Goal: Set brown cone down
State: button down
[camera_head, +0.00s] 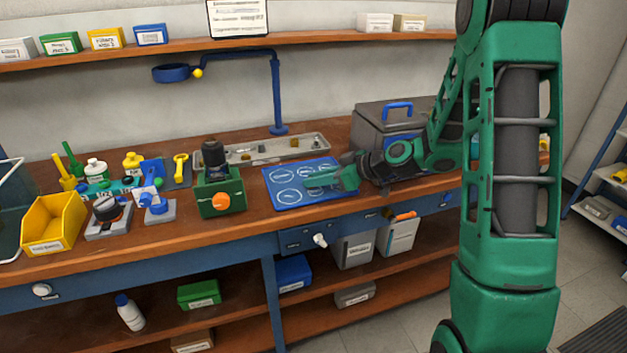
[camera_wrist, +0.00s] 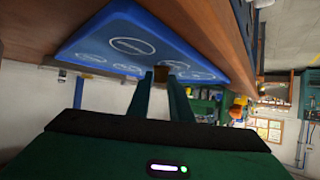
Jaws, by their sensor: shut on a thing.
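The brown cone (camera_wrist: 161,73) shows as a small brown piece between the fingertips of my gripper (camera_wrist: 164,84) in the wrist view. Only its end shows; the fingers hide the rest. In the head view my gripper (camera_head: 336,180) is low over the right part of a blue mat (camera_head: 287,203) with white outlined circles. I cannot make out the cone there. The mat also shows in the wrist view (camera_wrist: 110,30), with the cone close to its surface. I cannot tell whether the cone touches it.
A green fixture (camera_head: 222,190) with an orange knob and a dark top stands left of the mat. Behind the mat lies a grey tray (camera_head: 262,152) with small parts. A grey toolbox (camera_head: 378,122) stands behind my forearm. A yellow bin (camera_head: 55,222) is at the far left.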

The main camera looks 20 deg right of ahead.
jog(key=c, duration=1.6)
grip_release()
jog(key=shift+r, duration=0.1)
jog(key=v, duration=1.2)
jog(key=shift+s, duration=0.3)
jog(key=s+d+m+g+h, duration=0.2)
jog(key=s+m, duration=0.3)
jog(key=s, duration=0.5)
jog(key=s+d+m+g+h, duration=0.3)
jog(key=s+m+g, duration=0.1)
jog(key=s, duration=0.7)
jog(key=s+d+m+g+h, duration=0.2)
jog(key=s+m, duration=0.4)
jog(key=s, duration=0.4)
jog(key=shift+s+d+g+h, duration=0.4)
jog(key=shift+d+h, duration=0.2)
jog(key=shift+h, duration=0.1)
